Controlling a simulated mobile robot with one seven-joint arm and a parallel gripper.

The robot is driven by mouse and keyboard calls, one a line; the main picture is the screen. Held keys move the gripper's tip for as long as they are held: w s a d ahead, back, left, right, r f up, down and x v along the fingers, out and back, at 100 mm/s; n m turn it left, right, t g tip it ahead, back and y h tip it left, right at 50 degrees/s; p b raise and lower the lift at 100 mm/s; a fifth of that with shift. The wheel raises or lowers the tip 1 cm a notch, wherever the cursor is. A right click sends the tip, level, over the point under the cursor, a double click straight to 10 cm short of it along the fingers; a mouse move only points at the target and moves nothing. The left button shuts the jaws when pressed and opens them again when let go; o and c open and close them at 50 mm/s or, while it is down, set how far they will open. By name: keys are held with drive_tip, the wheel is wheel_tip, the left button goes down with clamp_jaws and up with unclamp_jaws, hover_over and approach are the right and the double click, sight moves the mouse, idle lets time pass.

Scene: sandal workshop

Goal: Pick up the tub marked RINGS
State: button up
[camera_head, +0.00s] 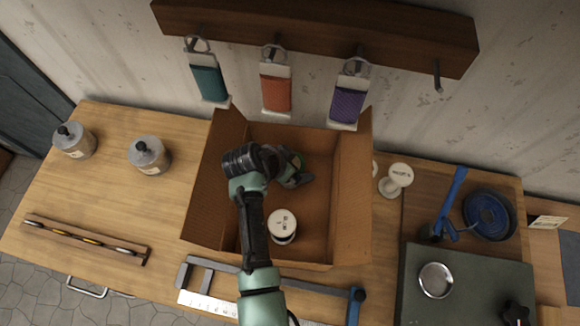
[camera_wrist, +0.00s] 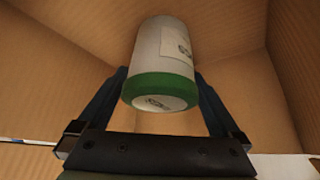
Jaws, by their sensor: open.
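My gripper (camera_head: 296,174) is open and reaches into the cardboard box (camera_head: 352,190) on the bench. In the wrist view, a white cylinder with a green band and a paper label (camera_wrist: 163,65) shows between and beyond my open fingers (camera_wrist: 160,78). Its marking is not legible. In the head view, a white round-topped container (camera_head: 282,226) with dark lettering stands in the box, below my gripper in the picture. I cannot tell whether it is that cylinder. Two grey lidded tins with labels, a left one (camera_head: 73,141) and a right one (camera_head: 148,156), stand left of the box. I cannot read RINGS anywhere.
A white spool (camera_head: 396,180) stands right of the box. A blue clamp-like tool (camera_head: 447,208) and blue coil (camera_head: 489,215) lie farther right. A tool rack (camera_head: 88,240) is at the left front. Teal, orange and purple tags (camera_head: 276,92) hang above the box, whose walls surround my gripper.

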drive_tip(key=c, duration=1.2)
drive_tip(key=shift+c, duration=0.9)
